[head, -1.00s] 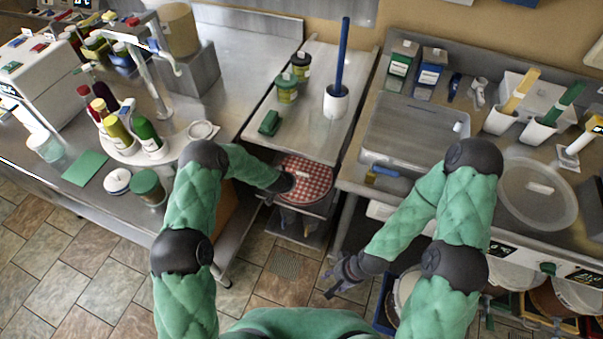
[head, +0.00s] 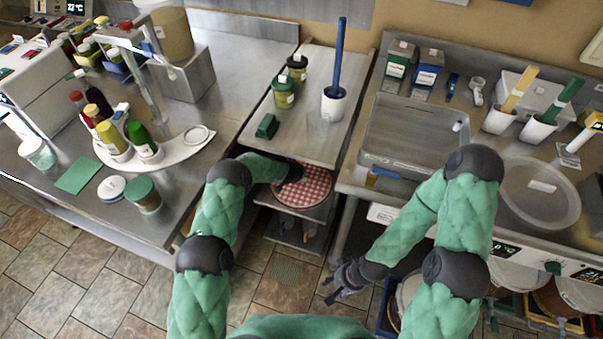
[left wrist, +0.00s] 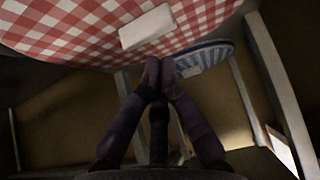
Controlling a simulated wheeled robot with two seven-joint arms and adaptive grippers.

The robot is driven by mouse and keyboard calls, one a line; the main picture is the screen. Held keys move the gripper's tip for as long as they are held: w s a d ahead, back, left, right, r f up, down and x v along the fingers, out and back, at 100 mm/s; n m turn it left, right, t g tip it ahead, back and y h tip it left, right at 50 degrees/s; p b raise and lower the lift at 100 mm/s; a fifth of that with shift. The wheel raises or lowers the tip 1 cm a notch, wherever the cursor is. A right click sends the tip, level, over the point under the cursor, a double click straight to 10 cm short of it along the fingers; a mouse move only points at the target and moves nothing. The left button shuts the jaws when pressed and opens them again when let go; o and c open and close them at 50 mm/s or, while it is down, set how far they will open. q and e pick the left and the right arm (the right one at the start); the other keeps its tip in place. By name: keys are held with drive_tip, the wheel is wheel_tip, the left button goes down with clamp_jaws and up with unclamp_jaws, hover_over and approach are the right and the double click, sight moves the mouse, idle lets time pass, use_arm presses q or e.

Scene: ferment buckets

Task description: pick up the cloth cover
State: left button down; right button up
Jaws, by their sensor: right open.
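The round cloth cover (head: 312,188), red-and-white checked, lies at the front of the middle shelf unit, below the worktop. In the left wrist view it fills the top as a large checked disc (left wrist: 70,30) with a blank white tag (left wrist: 147,27). My left gripper (left wrist: 161,62) has its fingertips together at the cover's near edge. Whether the edge is pinched between them cannot be told. In the head view the left hand is mostly hidden at the cover's left side. My right gripper (head: 345,283) is open and empty, low in front of the right counter.
A blue-striped round cover (left wrist: 205,57) sits lower, beyond my left fingertips. The middle worktop (head: 305,145) overhangs behind the checked cover. The left steel counter (head: 225,100) holds bottles and jars. The right counter holds a clear tub (head: 410,130). Tiled floor (head: 285,285) is open in front.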

use_arm(q)
drive_tip(key=shift+x, duration=0.75)
drive_tip(key=shift+b+x, duration=0.75)
drive_tip(key=shift+x, duration=0.35)
